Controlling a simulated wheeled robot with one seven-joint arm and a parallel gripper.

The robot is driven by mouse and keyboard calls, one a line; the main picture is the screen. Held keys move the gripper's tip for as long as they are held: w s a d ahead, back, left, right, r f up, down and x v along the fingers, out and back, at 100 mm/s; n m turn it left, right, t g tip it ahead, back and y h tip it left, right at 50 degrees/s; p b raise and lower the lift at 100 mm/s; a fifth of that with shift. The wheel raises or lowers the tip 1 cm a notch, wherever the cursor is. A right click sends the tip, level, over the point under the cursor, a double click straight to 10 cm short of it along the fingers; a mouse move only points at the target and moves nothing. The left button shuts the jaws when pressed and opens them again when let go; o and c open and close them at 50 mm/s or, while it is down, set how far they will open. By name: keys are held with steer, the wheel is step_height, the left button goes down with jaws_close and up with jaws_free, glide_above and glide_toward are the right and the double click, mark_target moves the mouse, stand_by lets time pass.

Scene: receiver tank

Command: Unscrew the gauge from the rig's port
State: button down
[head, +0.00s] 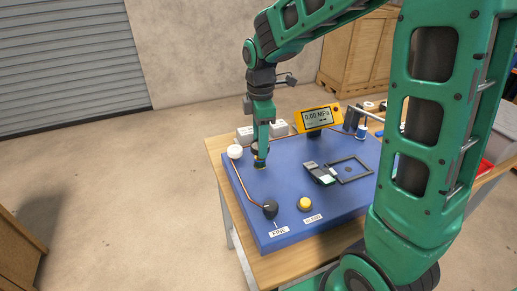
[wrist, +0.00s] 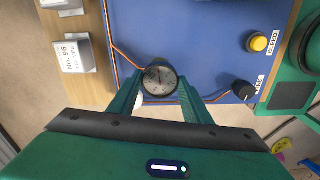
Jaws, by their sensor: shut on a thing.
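In the head view my gripper (head: 261,162) points straight down over the left part of the blue rig (head: 285,205). The gauge is mostly hidden behind the fingers there. The port under the gauge is hidden, so I cannot tell how far the gauge is seated.
A copper pipe runs beside the gauge to the black FINE knob (head: 270,209). A yellow BLEED button (head: 305,204), a yellow display reading 0.00 MPa (head: 318,117), a handheld device (head: 320,173) and a dark square frame (head: 349,169) are also on the rig. White boxes (head: 245,134) stand behind.

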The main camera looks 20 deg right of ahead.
steer(key=n, duration=0.7)
steer(key=shift+w+r, duration=0.15)
steer(key=shift+w, duration=0.1)
steer(key=shift+s+r, duration=0.1)
steer(key=shift+r, duration=0.1)
steer(key=shift+r, duration=0.75)
steer(key=shift+s+r, duration=0.1)
steer(key=shift+r, duration=1.85)
